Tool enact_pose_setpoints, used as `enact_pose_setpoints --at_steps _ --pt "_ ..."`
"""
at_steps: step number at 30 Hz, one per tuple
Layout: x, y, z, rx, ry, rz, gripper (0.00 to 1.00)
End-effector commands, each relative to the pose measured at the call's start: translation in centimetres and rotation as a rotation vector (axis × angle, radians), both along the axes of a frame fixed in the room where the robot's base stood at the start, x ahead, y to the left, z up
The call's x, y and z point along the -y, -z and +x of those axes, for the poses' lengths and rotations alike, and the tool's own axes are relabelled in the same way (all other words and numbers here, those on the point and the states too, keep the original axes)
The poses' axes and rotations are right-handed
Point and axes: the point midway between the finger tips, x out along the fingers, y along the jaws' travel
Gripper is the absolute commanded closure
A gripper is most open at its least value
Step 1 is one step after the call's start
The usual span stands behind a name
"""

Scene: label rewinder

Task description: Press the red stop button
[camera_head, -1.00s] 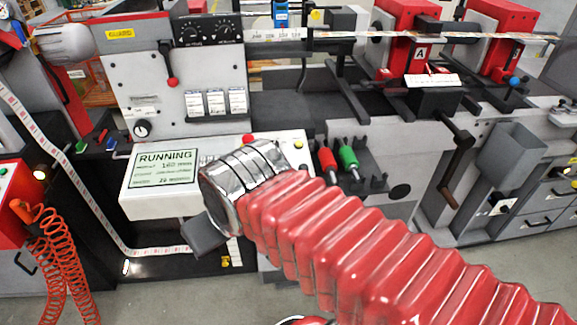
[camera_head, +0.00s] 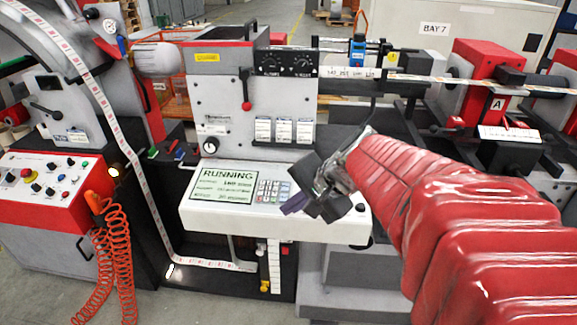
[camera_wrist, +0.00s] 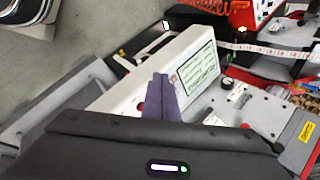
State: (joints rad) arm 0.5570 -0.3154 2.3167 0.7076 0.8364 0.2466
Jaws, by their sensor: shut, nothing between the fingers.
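A small red button (camera_wrist: 140,106) shows on the white control console (camera_wrist: 118,90) in the wrist view, just left of my fingers. I take it for the stop button. In the head view my wrist and gripper cover that part of the console (camera_head: 230,222), so I cannot see the button there. The console screen (camera_head: 222,187) reads RUNNING. My gripper (camera_head: 288,208) is shut and empty, with its purple fingers over the console, right of the keypad (camera_head: 273,191). The fingers also show in the wrist view (camera_wrist: 161,78). I cannot tell whether they touch the console.
A red lever knob (camera_head: 246,106) hangs on the grey panel behind the console. A separate red control box (camera_head: 55,205) with several buttons, one red and mushroom-shaped (camera_head: 27,173), stands at the left. Orange coiled hose (camera_head: 115,245) hangs beside it. A label web (camera_head: 110,120) runs down between.

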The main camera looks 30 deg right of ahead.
Motion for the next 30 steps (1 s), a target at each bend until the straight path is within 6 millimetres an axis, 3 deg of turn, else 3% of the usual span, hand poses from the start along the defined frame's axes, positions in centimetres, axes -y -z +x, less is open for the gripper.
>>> enact_pose_setpoints --at_steps 7,12,15,19,30 --pt "9.3 0.5 2.6 0.053 0.385 0.262 1.00" --pt "16.0 0.9 2.9 0.109 0.623 0.420 1.00" --pt "18.8 1.1 2.8 0.135 0.718 0.481 1.00" --pt "20.5 1.2 2.6 0.154 0.774 0.520 1.00" --pt "20.6 1.2 2.6 0.156 0.779 0.523 1.00"
